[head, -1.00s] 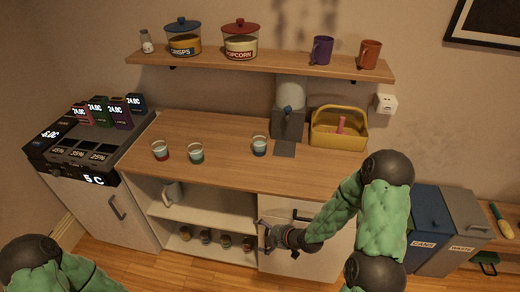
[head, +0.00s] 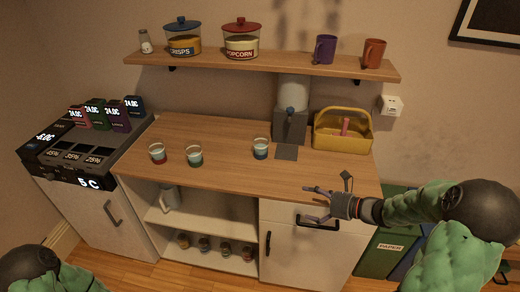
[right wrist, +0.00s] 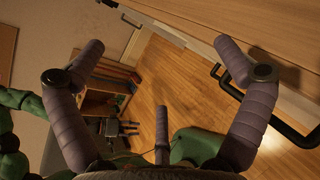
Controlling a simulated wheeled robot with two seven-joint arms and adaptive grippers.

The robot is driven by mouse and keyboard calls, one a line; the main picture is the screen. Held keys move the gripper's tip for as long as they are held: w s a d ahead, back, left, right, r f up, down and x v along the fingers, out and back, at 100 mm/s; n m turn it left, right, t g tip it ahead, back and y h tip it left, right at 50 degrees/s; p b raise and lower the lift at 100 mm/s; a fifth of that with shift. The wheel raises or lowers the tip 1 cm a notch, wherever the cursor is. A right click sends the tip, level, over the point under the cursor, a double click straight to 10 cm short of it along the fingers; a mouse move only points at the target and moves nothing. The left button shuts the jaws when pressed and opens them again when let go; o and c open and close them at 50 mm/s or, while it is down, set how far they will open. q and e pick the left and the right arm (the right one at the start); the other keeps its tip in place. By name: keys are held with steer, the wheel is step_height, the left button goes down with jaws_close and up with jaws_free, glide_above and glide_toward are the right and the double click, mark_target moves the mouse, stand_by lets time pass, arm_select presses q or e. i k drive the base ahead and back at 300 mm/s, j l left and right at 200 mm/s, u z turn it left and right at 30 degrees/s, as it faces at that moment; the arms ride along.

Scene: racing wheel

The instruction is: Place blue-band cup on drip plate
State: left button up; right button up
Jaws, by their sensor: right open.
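The blue-band cup (head: 261,148) stands upright on the wooden counter. It is just left of the dark drip plate (head: 287,153), which lies in front of the grey dispenser (head: 290,124); the cup is beside the plate, not on it. My right gripper (head: 322,192) is open and empty near the counter's front edge, to the right of the cup and nearer to me.
A red-band cup (head: 157,153) and a green-band cup (head: 195,156) stand to the left on the counter (head: 225,180). A yellow basket (head: 342,138) stands right of the dispenser. The wall shelf (head: 250,63) holds jars and mugs. The front middle of the counter is clear.

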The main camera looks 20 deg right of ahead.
mark_target(287, 152)
steer(key=i, duration=0.95)
